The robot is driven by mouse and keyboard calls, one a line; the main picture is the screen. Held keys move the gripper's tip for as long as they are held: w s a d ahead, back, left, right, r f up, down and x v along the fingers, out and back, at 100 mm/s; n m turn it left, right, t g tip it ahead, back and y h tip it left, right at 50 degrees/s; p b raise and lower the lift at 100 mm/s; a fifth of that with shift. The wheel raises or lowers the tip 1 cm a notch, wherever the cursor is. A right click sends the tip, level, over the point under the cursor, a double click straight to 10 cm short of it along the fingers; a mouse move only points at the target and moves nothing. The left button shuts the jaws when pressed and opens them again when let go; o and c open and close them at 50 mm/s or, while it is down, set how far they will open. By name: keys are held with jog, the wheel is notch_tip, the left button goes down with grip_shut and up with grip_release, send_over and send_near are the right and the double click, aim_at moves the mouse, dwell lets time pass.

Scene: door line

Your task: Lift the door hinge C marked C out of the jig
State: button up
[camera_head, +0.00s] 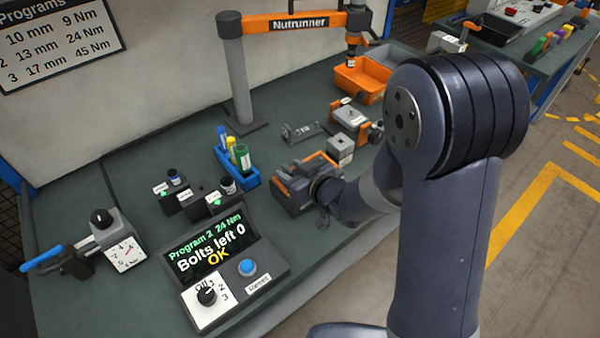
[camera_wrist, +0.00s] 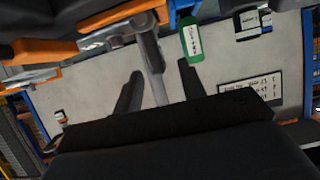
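In the head view, a grey and orange jig (camera_head: 290,192) stands near the bench's front edge, with grey parts in it. Another grey and orange fixture (camera_head: 351,117) stands farther back. I cannot read a letter C on any part, so I cannot tell which is door hinge C. My gripper (camera_head: 318,187) is beside the right end of the near jig and hides part of it; its fingers are not clear there. In the wrist view my gripper (camera_wrist: 160,69) has its two dark fingers apart, with a grey post seen in the background between them.
The nutrunner post (camera_head: 236,75) stands behind, with an orange bin (camera_head: 362,82) at the back right. A blue tray (camera_head: 250,181) with coloured sockets stands left of the near jig. The control box (camera_head: 232,262) reads "Bolts left 0 OK". A grey bracket (camera_head: 299,132) lies behind.

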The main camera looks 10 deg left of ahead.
grip_shut()
dwell(1.3)
